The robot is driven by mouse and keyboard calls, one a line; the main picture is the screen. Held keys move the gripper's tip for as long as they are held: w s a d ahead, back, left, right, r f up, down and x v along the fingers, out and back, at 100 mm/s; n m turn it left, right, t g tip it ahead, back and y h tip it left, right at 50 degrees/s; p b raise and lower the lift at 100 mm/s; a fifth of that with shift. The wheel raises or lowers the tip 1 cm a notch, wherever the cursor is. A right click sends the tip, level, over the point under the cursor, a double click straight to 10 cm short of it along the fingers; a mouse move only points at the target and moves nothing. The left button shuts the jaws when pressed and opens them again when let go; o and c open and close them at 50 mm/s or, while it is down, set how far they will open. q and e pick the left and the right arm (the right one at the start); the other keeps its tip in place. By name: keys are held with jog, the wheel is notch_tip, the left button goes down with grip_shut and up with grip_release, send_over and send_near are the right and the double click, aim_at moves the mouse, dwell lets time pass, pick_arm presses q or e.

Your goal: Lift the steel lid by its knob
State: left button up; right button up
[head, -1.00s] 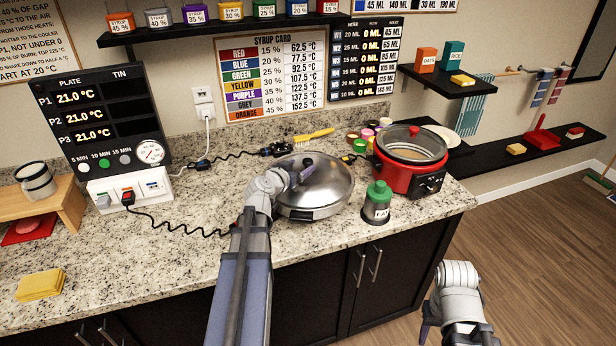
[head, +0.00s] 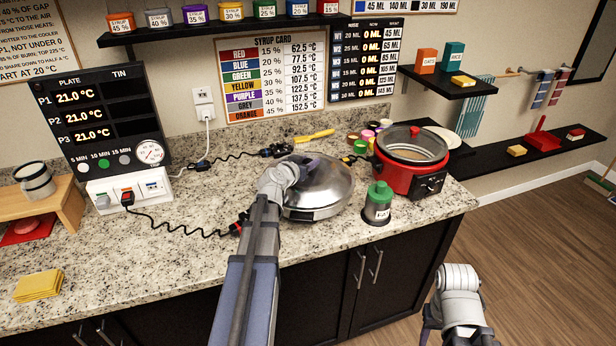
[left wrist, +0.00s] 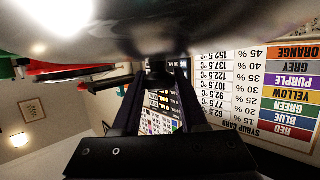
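The domed steel lid (head: 328,190) sits at the middle of the counter, left of the red cooker. My left gripper (head: 303,166) is low over the lid's top and hides its knob in the head view. In the left wrist view the shiny lid (left wrist: 150,22) fills the top, and a dark knob (left wrist: 158,73) shows between the fingertips of my left gripper (left wrist: 159,82). The fingers are apart on both sides of it; whether they press on it I cannot tell. My right gripper (head: 427,322) hangs low at the bottom right, away from the counter, mostly hidden by its wrist.
A green-capped jar (head: 378,203) stands close to the lid's right side. The red cooker (head: 408,178) with a glass lid is behind it. The counter's left front is mostly clear.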

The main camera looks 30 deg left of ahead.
pick_arm(q)
grip_shut()
dwell(0.9)
